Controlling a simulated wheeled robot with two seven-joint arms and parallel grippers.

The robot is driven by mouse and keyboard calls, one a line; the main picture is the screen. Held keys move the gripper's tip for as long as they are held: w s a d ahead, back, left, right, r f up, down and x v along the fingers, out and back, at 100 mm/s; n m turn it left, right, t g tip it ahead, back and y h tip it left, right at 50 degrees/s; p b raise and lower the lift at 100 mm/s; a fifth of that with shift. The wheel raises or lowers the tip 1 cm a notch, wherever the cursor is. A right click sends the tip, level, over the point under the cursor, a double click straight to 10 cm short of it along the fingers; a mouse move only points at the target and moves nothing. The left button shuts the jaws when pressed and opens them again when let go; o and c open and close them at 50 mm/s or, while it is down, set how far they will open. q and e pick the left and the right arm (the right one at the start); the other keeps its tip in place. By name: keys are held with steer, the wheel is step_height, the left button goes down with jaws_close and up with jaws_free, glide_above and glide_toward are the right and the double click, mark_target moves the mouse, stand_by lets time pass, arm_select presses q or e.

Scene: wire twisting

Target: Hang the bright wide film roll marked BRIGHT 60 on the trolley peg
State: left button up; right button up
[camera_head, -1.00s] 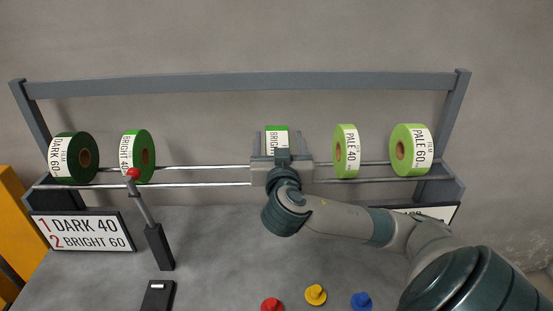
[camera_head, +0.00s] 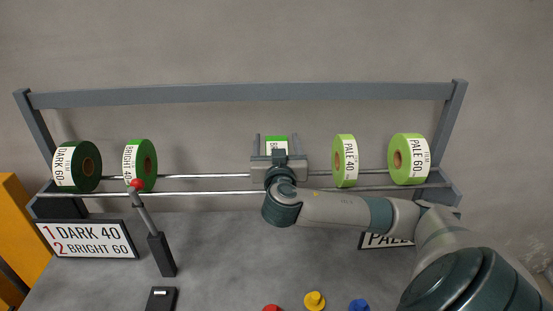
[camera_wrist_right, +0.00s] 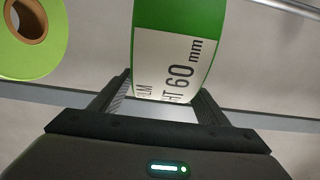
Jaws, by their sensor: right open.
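The BRIGHT 60 roll (camera_head: 277,142) is green with a white label and sits at the middle of the rack, mostly hidden behind my right gripper. In the right wrist view the roll (camera_wrist_right: 180,30) shows green with "60 mm" on its label. My right gripper (camera_head: 279,145) is open, with one finger on each side of the roll's lower part. In the right wrist view its fingers (camera_wrist_right: 164,88) stand apart, with the roll's lower edge between them; I cannot tell whether they touch it. No trolley peg can be made out. My left gripper is not in view.
Dark 60 (camera_head: 88,165) and Bright 40 (camera_head: 148,160) rolls hang left; Pale 40 (camera_head: 338,160) and Pale 60 (camera_head: 397,158) hang right. Red, yellow (camera_head: 314,300) and blue knobs are at the front.

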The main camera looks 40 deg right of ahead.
stand_by(0.4)
jaws_close()
steer(key=shift+r, duration=0.1)
steer(key=shift+w+r+b, duration=0.1)
steer(key=shift+r+b, duration=0.25)
steer(key=shift+r, duration=0.1)
step_height(320, 180, up, 3)
steer(key=shift+d+r+b, duration=0.1)
steer(key=shift+d+b, duration=0.05)
steer(key=shift+b, duration=0.5)
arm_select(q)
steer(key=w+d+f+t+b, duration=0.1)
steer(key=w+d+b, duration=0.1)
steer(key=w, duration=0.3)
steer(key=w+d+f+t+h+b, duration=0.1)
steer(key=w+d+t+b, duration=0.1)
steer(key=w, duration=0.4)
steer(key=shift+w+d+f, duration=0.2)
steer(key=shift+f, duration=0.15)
arm_select(e)
steer(key=s+d+r, duration=0.6)
steer(key=s+d, duration=0.2)
steer(key=shift+d+r, duration=0.15)
steer(key=shift+r, duration=0.25)
